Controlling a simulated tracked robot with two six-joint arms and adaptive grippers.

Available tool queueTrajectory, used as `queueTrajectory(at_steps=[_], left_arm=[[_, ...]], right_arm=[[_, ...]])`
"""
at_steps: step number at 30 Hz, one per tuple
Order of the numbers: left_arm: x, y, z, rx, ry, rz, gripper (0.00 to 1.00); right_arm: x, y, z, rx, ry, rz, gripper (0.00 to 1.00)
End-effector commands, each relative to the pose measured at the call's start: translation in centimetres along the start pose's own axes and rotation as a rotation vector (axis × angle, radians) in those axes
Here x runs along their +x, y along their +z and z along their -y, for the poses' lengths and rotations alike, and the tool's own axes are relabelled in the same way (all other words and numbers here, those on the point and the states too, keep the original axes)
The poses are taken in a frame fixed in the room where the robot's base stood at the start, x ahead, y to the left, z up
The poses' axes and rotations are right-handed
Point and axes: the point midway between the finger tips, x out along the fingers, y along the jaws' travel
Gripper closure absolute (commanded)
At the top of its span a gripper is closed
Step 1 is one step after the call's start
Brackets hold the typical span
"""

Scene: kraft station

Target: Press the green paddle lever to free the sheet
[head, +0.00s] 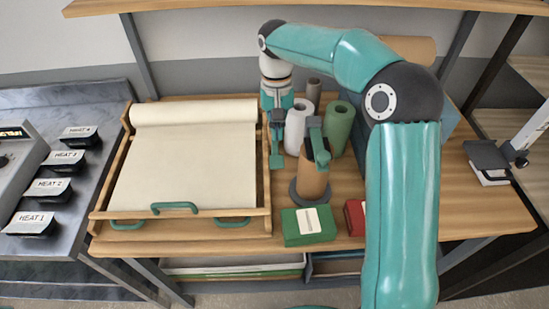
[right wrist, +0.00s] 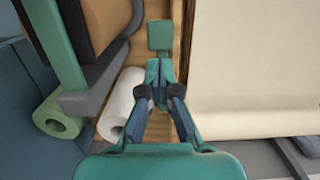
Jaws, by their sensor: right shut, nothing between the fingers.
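The green paddle lever (right wrist: 160,35) shows in the right wrist view as a small square plate just beyond my fingertips. In the head view it is the small green piece (head: 277,160) at the right side of the wooden tray frame (head: 265,190), below my gripper. My right gripper (head: 277,122) points down with its fingers shut and empty; it also shows in the right wrist view (right wrist: 157,66). I cannot tell whether the fingertips touch the paddle. The cream sheet (head: 185,165) lies flat in the tray, with its roll (head: 195,112) at the back. My left gripper is out of view.
Right of the paddle stand a brown roll (head: 312,181) in a green-and-grey holder (head: 318,140), a white roll (head: 298,128) and a green roll (head: 340,128). A green box (head: 308,226) and red box (head: 354,217) lie in front.

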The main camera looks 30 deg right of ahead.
Motion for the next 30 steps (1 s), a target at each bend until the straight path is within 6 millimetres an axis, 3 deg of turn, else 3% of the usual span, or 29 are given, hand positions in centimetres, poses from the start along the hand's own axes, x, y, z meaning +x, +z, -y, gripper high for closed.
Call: queueTrajectory(at_steps=[11,17,24,30], left_arm=[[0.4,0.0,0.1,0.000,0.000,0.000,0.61],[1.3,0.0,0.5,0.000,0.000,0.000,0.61],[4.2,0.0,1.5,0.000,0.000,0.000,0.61],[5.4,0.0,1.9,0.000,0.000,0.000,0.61]], right_arm=[[0.7,0.0,0.0,0.002,-0.004,0.000,1.00],[2.6,0.0,0.0,0.002,-0.004,0.001,1.00],[5.8,-0.1,0.0,0.003,-0.005,-0.001,1.00],[7.0,0.0,0.0,0.003,-0.005,-0.001,1.00]])
